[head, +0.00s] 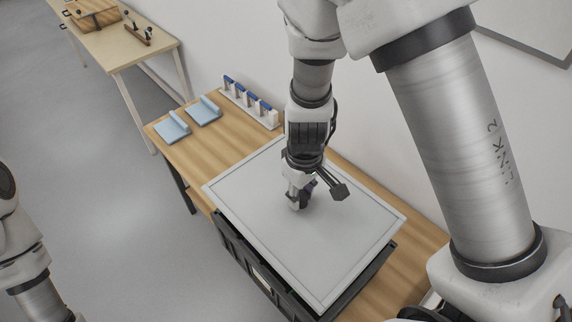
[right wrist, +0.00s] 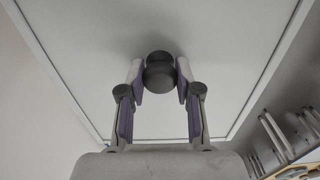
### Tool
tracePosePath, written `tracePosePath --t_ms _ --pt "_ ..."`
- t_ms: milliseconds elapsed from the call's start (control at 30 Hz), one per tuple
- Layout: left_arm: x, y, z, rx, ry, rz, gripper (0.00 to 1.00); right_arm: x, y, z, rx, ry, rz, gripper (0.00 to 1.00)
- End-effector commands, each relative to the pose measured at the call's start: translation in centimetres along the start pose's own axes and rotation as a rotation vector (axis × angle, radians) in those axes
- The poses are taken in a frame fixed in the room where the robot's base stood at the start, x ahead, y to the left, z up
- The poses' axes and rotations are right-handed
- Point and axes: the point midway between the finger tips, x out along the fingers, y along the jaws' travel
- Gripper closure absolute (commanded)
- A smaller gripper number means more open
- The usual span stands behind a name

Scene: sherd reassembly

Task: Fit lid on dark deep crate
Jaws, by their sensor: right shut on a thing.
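The light grey rectangular lid (head: 345,246) lies over the dark deep crate (head: 237,247) on the wooden table. The crate's dark wall shows below the lid's left and front edges, and the lid looks slightly askew to it; I cannot tell whether it is seated. My right gripper (head: 297,204) is above the middle of the lid. In the right wrist view its fingers are shut on the dark round knob (right wrist: 159,71) of the lid (right wrist: 90,40). My left arm shows at the lower left of the head view, but its gripper is out of frame.
Two light blue folded things (head: 173,127) and a white rack (head: 249,108) with several blue-topped items stand at the far end of the table (head: 158,128). A wall runs close along the right. Another table (head: 120,47) stands at the upper left.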

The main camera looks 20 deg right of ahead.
Motion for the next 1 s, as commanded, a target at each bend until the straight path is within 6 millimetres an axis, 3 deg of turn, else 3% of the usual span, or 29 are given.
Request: tracePosePath --t_ms 500,1000 --pt "4.7 0.0 0.0 0.0 -0.001 0.0 0.0 5.5 0.0 0.0 0.001 0.0 0.0 1.0" --pt "4.8 0.0 0.0 0.0 0.0 0.0 0.0 5.7 0.0 0.0 0.0 0.0 0.0 1.0"
